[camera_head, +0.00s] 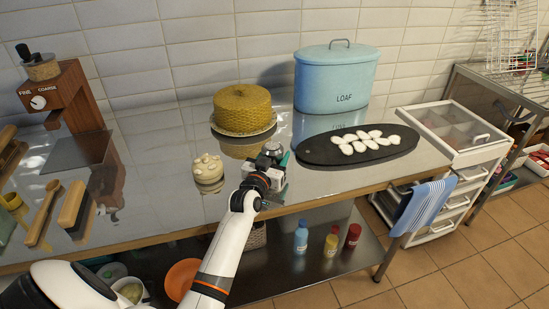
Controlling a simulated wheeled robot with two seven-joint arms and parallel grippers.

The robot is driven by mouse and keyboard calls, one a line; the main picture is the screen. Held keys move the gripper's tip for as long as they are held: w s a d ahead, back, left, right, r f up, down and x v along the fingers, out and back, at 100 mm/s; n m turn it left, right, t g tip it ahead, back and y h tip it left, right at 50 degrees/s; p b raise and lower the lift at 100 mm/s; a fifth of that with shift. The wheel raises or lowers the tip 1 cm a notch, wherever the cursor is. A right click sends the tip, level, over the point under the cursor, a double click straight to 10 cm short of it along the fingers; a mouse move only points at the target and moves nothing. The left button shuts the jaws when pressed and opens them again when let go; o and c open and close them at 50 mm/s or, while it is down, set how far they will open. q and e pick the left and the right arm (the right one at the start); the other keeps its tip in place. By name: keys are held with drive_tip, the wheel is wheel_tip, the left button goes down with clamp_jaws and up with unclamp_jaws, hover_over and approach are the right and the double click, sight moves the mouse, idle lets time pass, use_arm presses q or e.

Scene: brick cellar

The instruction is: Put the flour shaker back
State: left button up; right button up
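My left arm reaches in from the lower left, and its gripper (279,160) is over the front part of the steel counter (150,165). A small grey, round-topped metallic thing (272,148) shows at the fingertips. It may be the flour shaker, but it is partly hidden by the gripper. I cannot tell whether the fingers are closed on it or only beside it. My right gripper is not in view.
A honeycomb-patterned yellow cake (243,108), a blue LOAF tin (335,78) and a dark board (320,149) with white pieces stand behind. A pale small item (207,168) is left of the gripper. Several bottles, including a blue one (300,237), stand on the lower shelf (345,275).

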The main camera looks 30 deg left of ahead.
use_arm(q)
drive_tip(key=shift+f, duration=0.2)
drive_tip(key=o, duration=1)
drive_tip(key=shift+o, duration=0.2)
drive_tip(key=shift+r, duration=0.15)
drive_tip(key=s, duration=0.4)
drive_tip(key=s+d, duration=0.1)
drive_tip(key=s, duration=0.3)
drive_tip(key=s+d, duration=0.1)
drive_tip(key=s, duration=0.3)
drive_tip(key=shift+d, duration=0.15)
